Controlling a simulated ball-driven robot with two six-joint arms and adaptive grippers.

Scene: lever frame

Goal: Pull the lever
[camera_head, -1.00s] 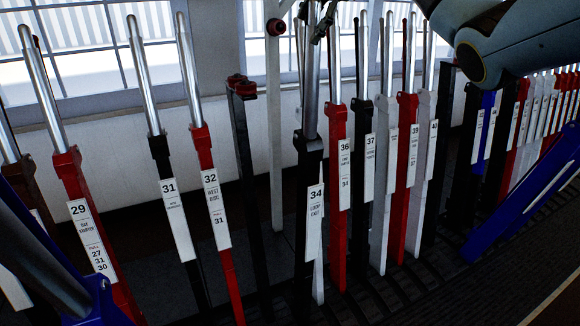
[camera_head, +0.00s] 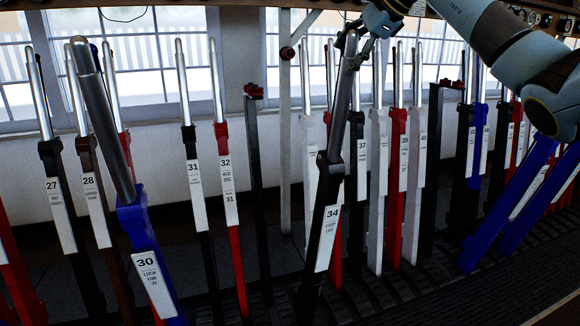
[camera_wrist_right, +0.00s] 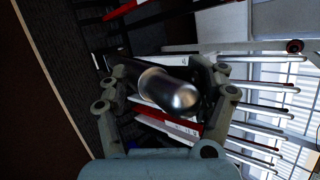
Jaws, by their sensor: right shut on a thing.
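The black lever labelled 34 (camera_head: 328,215) has a bare metal handle (camera_head: 344,105) and stands right of the middle in the head view. It leans forward out of the row, its top tilted to the right. My right gripper (camera_head: 356,45) is shut on the handle near its top. In the right wrist view, the handle's rounded metal end (camera_wrist_right: 178,94) sits between the fingers of my right gripper (camera_wrist_right: 165,85), which hide part of its shaft. My left gripper is not in view.
A blue lever labelled 30 (camera_head: 150,265) leans forward at the left. Levers 31 (camera_head: 194,180) and 32 (camera_head: 228,180) stand upright between it and lever 34. Lever 37 (camera_head: 361,160) and others stand close behind on the right. Blue levers (camera_head: 510,205) lean forward at the right.

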